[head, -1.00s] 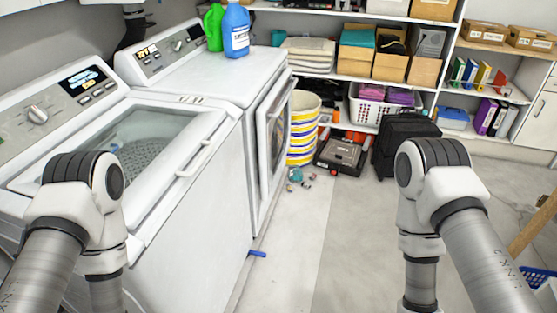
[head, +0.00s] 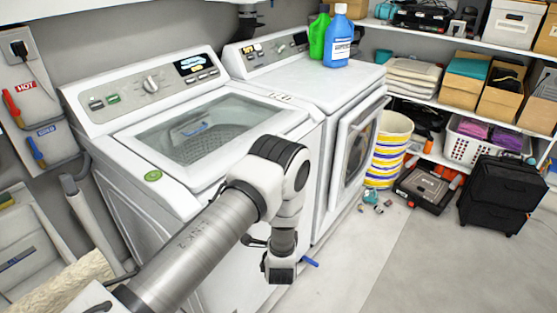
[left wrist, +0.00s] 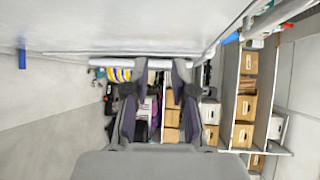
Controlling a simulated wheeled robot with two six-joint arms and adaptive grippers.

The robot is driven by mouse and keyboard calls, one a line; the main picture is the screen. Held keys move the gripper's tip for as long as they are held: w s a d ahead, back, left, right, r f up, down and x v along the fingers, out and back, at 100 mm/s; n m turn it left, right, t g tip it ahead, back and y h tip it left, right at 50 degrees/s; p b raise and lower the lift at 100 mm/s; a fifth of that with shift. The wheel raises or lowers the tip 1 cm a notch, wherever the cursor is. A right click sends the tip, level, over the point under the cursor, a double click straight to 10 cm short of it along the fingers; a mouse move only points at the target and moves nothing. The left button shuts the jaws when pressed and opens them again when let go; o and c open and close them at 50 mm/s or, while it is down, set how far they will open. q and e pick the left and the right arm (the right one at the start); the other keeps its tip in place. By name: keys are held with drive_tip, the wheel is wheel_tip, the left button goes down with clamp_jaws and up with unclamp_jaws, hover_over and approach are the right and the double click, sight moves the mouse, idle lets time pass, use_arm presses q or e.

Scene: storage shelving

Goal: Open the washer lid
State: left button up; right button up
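The washer (head: 190,150) stands at the left in the head view, with its control panel at the back. Its glass-topped lid (head: 215,122) lies down flat, and the drum shows through the glass. My left arm crosses in front of the washer and hides part of the lid's front edge. My left gripper hangs low before the washer's front in the head view, its fingertips not clear there. In the left wrist view my left gripper (left wrist: 160,75) is open and empty, below a white surface. My right gripper is not in view.
A front-loading machine (head: 325,110) stands right of the washer, with green (head: 319,36) and blue (head: 338,40) bottles on top. A striped basket (head: 388,148), a black case (head: 428,185) and shelves are beyond. A blue piece (head: 309,262) lies near the machines.

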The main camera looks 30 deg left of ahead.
use_arm(q)
drive_tip(key=w+a+r+n+y+b, duration=0.1)
drive_tip(key=w+a+r+y, duration=0.1)
drive_tip(key=w+r+y, duration=0.1)
drive_tip(key=w+a+r+n+g+y+b, duration=0.1)
drive_tip(key=w+a+r+y, duration=0.2)
drive_tip(key=r+y, duration=0.2)
drive_tip(key=w+a+r+n+y+b, duration=0.1)
drive_tip(key=w+a+r+y, duration=0.2)
drive_tip(key=r, duration=0.3)
drive_tip(key=shift+w+a+r+n+g+y, duration=0.25)
drive_tip(key=shift+w+n+g+y, duration=0.05)
drive_tip(key=shift+w+g+y, duration=0.1)
drive_tip(key=shift+w+a+r, duration=0.15)
drive_tip(key=shift+w+a, duration=0.1)
drive_tip(key=shift+a, duration=0.05)
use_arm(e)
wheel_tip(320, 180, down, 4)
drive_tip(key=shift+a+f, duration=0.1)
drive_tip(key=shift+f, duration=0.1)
use_arm(q)
clamp_jaws()
